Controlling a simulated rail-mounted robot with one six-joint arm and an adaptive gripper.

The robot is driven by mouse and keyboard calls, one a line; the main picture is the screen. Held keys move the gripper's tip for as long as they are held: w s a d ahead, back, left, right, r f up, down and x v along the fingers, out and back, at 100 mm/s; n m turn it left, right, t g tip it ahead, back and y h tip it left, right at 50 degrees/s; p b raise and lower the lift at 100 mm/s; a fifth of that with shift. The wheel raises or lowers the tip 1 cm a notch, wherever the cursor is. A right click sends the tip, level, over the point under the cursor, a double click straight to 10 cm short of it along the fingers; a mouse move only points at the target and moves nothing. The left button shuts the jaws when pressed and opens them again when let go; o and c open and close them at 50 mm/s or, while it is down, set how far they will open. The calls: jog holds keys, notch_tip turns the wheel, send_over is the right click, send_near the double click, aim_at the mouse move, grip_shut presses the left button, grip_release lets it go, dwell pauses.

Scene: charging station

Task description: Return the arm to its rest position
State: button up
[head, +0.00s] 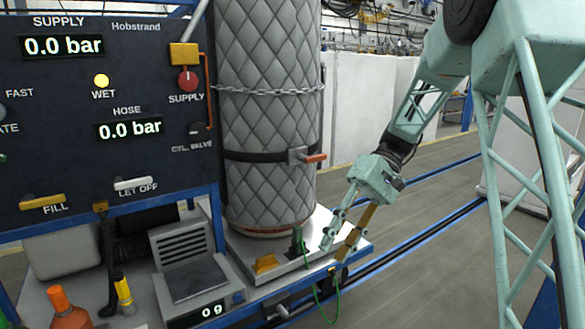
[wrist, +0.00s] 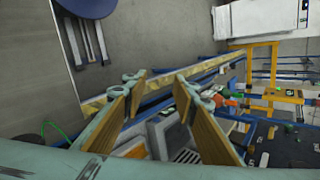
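My arm comes in from the upper right of the head view and reaches down and left. My gripper (head: 336,248) hangs over the front right corner of the cylinder's metal base plate. In the wrist view my gripper (wrist: 157,88) shows two wood-coloured finger pads standing well apart, with nothing between them. It is open and empty. A green clip (head: 297,241) with a green cable stands on the plate, left of the fingers and apparently apart from them.
A quilted grey cylinder (head: 268,120) with a chain and strap stands beside the gripper. A dark control panel (head: 105,150) is at the left. A scale (head: 190,279) and an orange bottle (head: 66,310) are at lower left. Floor with blue rails (head: 445,217) lies to the right.

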jog(key=s+d+r+m+t+h, duration=0.1)
jog(key=s+d+r+t+h, duration=0.1)
jog(key=s+r, duration=0.45)
jog(key=s+d+r+m+t+h, duration=0.15)
jog(key=s+r, duration=0.25)
jog(key=s, duration=0.5)
jog(key=s+d+t+h, duration=0.1)
jog(key=s+d+t, duration=0.2)
jog(key=s, duration=0.7)
jog(key=s+d+m+t+h, duration=0.1)
jog(key=s+d+t+h, duration=0.1)
jog(key=s, duration=0.9)
jog(key=shift+d+r+t, duration=0.3)
jog(key=shift+d+t, duration=0.45)
jog(key=shift+d, duration=0.1)
jog(key=shift+h, duration=0.25)
